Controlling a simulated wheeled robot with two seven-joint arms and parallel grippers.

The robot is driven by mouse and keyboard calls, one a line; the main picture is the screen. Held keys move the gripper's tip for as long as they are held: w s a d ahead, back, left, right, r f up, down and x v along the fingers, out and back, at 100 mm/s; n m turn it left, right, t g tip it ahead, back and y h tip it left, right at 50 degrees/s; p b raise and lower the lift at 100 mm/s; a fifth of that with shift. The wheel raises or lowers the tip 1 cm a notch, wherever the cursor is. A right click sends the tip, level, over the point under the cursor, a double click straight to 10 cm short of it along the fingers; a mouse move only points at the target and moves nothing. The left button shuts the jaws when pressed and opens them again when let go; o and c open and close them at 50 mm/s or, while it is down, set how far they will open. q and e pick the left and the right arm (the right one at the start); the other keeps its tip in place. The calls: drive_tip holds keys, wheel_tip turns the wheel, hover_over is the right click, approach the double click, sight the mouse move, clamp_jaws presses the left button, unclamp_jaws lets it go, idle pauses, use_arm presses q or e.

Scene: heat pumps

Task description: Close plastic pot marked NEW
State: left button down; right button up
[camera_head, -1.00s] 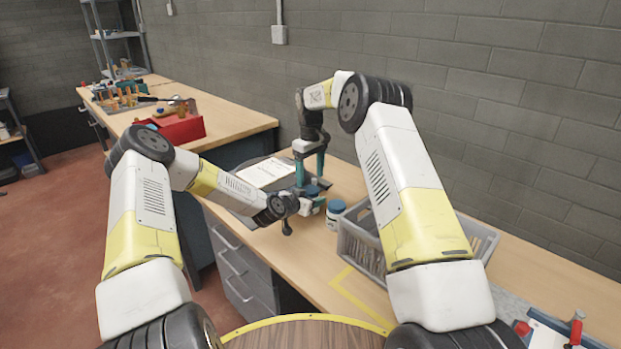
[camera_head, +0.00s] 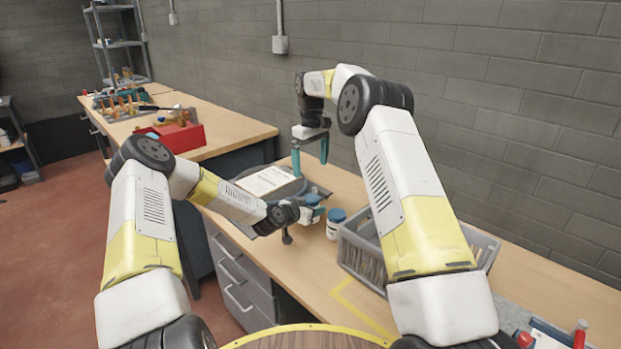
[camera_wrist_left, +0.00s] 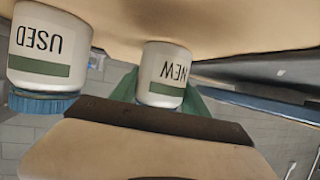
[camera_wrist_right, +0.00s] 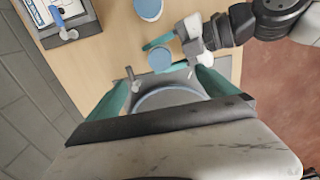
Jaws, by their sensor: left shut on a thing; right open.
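The white pot marked NEW (camera_wrist_left: 166,72) is upside down in the left wrist view, with green fingers around it. In the head view it stands on the bench, its blue lid (camera_head: 312,199) on top. The right wrist view shows that lid (camera_wrist_right: 160,60) from above; how tightly it sits cannot be told. My left gripper (camera_head: 314,212) is shut on this pot from the side. My right gripper (camera_head: 310,164) is open and empty above and behind the pot, fingers pointing down. Its fingers frame the lower middle of the right wrist view (camera_wrist_right: 165,88).
A blue-lidded pot marked USED (camera_wrist_left: 42,45) stands close to the right of the NEW pot in the head view (camera_head: 335,226). A grey crate (camera_head: 352,238) is right of it. A white sheet (camera_head: 267,181) lies at left behind my left gripper. Bare bench lies in front.

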wheel_tip(320, 180, up, 5)
idle(0.3)
use_arm(q)
drive_tip(key=shift+c, duration=2.3)
unclamp_jaws()
use_arm(e)
drive_tip(key=shift+d, duration=0.1)
use_arm(q)
drive_tip(key=shift+v, duration=3.95)
